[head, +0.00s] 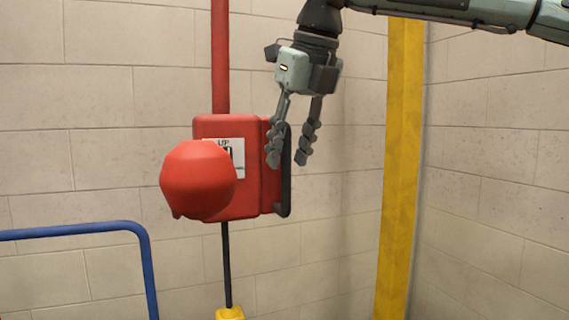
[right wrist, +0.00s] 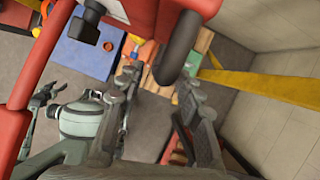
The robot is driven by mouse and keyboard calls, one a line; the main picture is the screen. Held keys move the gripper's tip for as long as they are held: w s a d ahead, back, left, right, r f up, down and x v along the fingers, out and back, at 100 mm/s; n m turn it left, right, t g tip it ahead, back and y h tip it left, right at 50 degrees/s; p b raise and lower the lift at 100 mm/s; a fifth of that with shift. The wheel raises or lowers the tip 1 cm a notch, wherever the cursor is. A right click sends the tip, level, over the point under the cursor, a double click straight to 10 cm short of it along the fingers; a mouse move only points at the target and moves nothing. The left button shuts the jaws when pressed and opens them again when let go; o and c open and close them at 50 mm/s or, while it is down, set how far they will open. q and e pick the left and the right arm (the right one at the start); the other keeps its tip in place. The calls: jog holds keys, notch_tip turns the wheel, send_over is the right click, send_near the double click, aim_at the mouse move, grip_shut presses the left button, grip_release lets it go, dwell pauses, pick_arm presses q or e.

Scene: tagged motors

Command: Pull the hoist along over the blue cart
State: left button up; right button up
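The red hoist (head: 240,195) hangs on a red vertical bar, with a rounded red end and a dark handle (head: 285,185) on its right side. My right gripper (head: 288,160) points down at the handle, its fingers spread to either side of it. In the right wrist view the handle (right wrist: 178,50) lies beyond and between the open fingertips (right wrist: 160,85); I cannot tell whether they touch it. The blue cart shows as a rail (head: 75,232) at lower left and as a blue surface (right wrist: 88,50) from above.
A dark cable runs down from the hoist to a yellow block (head: 230,313). A yellow post (head: 402,150) stands by the wall corner, right of my gripper. Block walls close the back and right. Wooden and coloured items lie below, beside the blue surface.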

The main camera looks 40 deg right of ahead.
jog(key=shift+x, duration=1.3)
grip_shut()
